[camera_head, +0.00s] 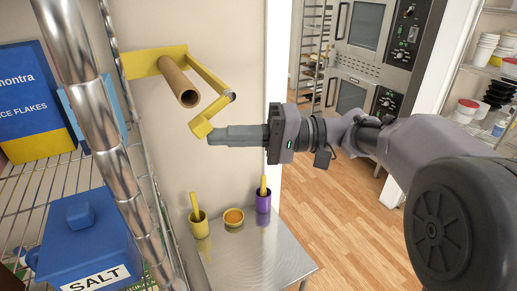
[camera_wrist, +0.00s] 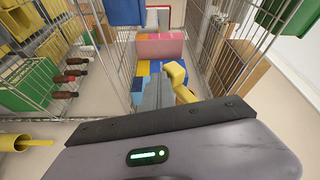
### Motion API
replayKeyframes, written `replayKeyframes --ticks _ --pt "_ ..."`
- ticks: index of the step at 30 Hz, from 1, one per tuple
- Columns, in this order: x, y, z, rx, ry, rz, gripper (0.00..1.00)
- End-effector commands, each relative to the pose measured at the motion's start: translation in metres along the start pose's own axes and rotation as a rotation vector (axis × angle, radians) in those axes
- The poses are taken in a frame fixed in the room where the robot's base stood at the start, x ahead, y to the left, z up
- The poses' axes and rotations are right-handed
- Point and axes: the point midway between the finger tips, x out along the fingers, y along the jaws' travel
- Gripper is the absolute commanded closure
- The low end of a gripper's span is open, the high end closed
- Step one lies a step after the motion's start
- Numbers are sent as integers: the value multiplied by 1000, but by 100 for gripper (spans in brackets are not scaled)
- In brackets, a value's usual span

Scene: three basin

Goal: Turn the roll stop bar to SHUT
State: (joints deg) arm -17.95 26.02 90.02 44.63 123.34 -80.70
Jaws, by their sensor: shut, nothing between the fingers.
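A yellow wall holder (camera_head: 143,62) carries a brown cardboard roll (camera_head: 180,83). The yellow roll stop bar (camera_head: 207,82) runs from the holder out to a pivot at the right, and its bent end piece (camera_head: 212,114) slopes down and left from there. My gripper (camera_head: 211,136) is shut and empty, its fingertips at the lower end of this piece. Whether they touch it I cannot tell. In the wrist view the bar (camera_wrist: 177,78) shows just right of my closed fingers (camera_wrist: 153,92). No SHUT marking is legible.
A steel table (camera_head: 255,255) below holds a yellow cup (camera_head: 199,228), an orange-filled bowl (camera_head: 233,218) and a purple cup (camera_head: 263,203). A wire rack with a chrome post (camera_head: 105,140) and blue SALT bin (camera_head: 85,245) stands left. Open floor (camera_head: 345,215) lies right.

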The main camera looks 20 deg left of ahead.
Motion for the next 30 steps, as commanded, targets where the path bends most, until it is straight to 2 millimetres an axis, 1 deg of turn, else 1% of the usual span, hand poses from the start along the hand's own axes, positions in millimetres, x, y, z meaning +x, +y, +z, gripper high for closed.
replayKeyframes --ticks 1,9,15,21,30 --pt "2 9 3 14 7 -36 100" --pt "15 -3 6 101 51 -243 100" --pt "20 -12 6 149 78 -358 100" --pt "23 -19 6 148 79 -359 100" --pt "25 -23 6 149 79 -357 100"
